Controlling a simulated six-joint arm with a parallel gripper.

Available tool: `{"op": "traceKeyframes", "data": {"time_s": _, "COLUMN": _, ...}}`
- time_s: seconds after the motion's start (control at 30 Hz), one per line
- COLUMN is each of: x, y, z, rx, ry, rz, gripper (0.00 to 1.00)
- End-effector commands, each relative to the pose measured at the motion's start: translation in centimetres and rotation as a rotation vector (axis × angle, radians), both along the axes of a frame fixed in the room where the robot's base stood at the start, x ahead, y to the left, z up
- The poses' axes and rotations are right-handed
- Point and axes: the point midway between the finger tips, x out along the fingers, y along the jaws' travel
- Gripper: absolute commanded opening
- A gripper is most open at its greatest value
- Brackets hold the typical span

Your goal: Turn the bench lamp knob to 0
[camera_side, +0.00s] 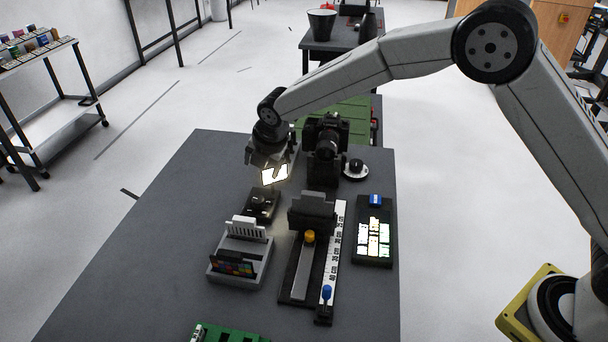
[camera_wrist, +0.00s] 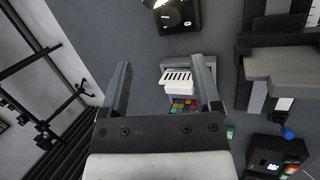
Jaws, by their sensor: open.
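A small black box with a round knob (camera_side: 262,202) stands on the dark bench, below my gripper in the side view. It looks like the bench lamp control, but I cannot read any label. In the wrist view the black box (camera_wrist: 179,14) is at the top edge, partly cut off, with a pale mark on its dial. A bright lit panel (camera_side: 275,174) shows just under my gripper (camera_side: 268,163). My gripper is open and empty, above and apart from the box. In the wrist view its two fingers (camera_wrist: 163,66) stand wide apart. The knob's exact setting is too small to read.
A grey holder with a colour chart (camera_side: 232,268) stands in front of the box. A slide rail (camera_side: 300,275) with a scale and a lit button panel (camera_side: 374,240) are to its right. A black camera (camera_side: 327,140) and a white disc with black knob (camera_side: 355,175) stand behind. The bench's left is clear.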

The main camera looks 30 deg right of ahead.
Motion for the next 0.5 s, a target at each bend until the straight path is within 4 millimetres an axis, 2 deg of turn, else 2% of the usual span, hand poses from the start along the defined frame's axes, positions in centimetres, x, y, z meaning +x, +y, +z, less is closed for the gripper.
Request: {"op": "traceKeyframes", "data": {"time_s": 0.5, "x": 0.01, "y": -0.01, "z": 0.0, "rx": -0.274, "ry": -0.034, "rz": 0.666, "gripper": 0.81}}
